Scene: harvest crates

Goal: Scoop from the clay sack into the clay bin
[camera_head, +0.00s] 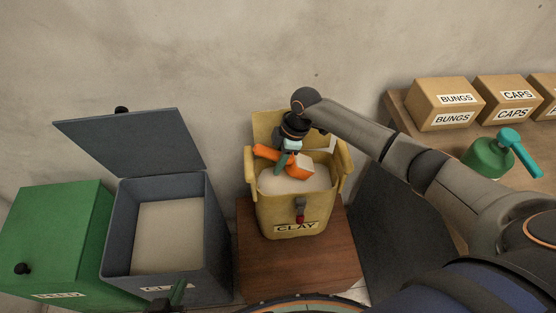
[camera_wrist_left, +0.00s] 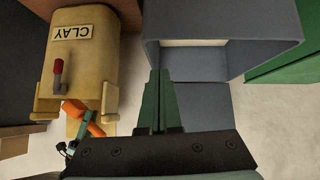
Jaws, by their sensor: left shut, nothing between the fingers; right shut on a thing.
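The yellow clay sack (camera_head: 261,212), labelled CLAY, stands open with pale clay inside; its label side also shows in the left wrist view (camera_wrist_left: 85,65). My right gripper (camera_head: 285,161) is above the sack's mouth, shut on the orange scoop (camera_head: 301,180), whose bowl is at the clay. Whether the bowl holds clay is hard to tell. The grey clay bin (camera_head: 216,226) stands left of the sack, lid raised, with pale material inside; its label is partly hidden. My left gripper (camera_head: 179,291) is shut and empty at the bin's front; its fingers fill the middle of the left wrist view (camera_wrist_left: 158,98).
The sack rests on a brown wooden block (camera_head: 290,268). A closed green bin (camera_head: 60,235) stands left of the clay bin. At right, a table (camera_head: 398,106) holds cardboard boxes (camera_head: 446,104) and a green container (camera_head: 484,158) with a teal handle. A wall is behind.

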